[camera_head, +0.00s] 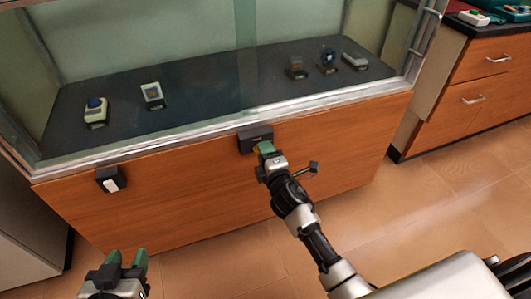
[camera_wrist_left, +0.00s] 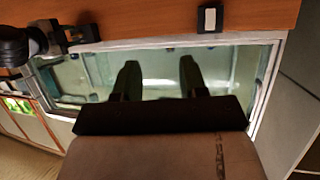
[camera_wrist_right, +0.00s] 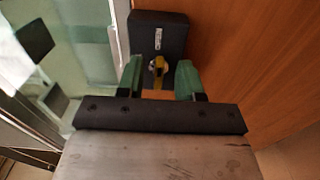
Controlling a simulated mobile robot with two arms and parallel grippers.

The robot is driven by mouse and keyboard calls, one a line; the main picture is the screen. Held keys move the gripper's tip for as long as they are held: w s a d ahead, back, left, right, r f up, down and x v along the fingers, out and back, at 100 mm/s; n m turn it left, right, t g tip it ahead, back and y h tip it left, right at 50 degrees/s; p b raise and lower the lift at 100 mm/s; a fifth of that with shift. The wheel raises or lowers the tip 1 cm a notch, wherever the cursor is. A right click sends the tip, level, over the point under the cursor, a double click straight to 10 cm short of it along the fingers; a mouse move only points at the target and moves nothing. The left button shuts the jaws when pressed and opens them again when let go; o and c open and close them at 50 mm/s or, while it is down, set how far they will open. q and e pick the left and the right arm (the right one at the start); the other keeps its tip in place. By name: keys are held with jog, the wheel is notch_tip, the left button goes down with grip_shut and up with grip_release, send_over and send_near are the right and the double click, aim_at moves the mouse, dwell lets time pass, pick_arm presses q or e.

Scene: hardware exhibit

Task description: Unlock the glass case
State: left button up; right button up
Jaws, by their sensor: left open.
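The glass case (camera_head: 240,107) stands on a wooden base. A black lock box (camera_head: 248,138) with a small label is mounted on the front below the glass; the right wrist view shows it close up (camera_wrist_right: 158,32). A yellow key-like piece (camera_wrist_right: 158,68) sticks out of the lock box. My right gripper (camera_head: 265,149) is at the lock box, its green fingers on either side of the yellow piece with visible gaps. My left gripper (camera_head: 127,260) is open and empty, low in front of the case, away from the lock.
A black box with a white switch (camera_head: 111,180) is mounted left of the lock on the wooden front (camera_head: 190,190). Several small devices lie on the dark floor inside the case. A wooden drawer cabinet (camera_head: 480,85) stands at the right. Tiled floor (camera_head: 440,185) is clear.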

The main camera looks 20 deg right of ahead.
pick_arm(q)
jog(key=s+f+g, duration=0.1)
jog(key=s+a+f+g+y+p, duration=0.1)
jog(key=s+f+g, duration=0.1)
jog(key=shift+a, duration=0.2)
pick_arm(e)
jog(key=s, duration=1)
jog(key=shift+s+d, duration=0.15)
jog(key=shift+s, duration=0.25)
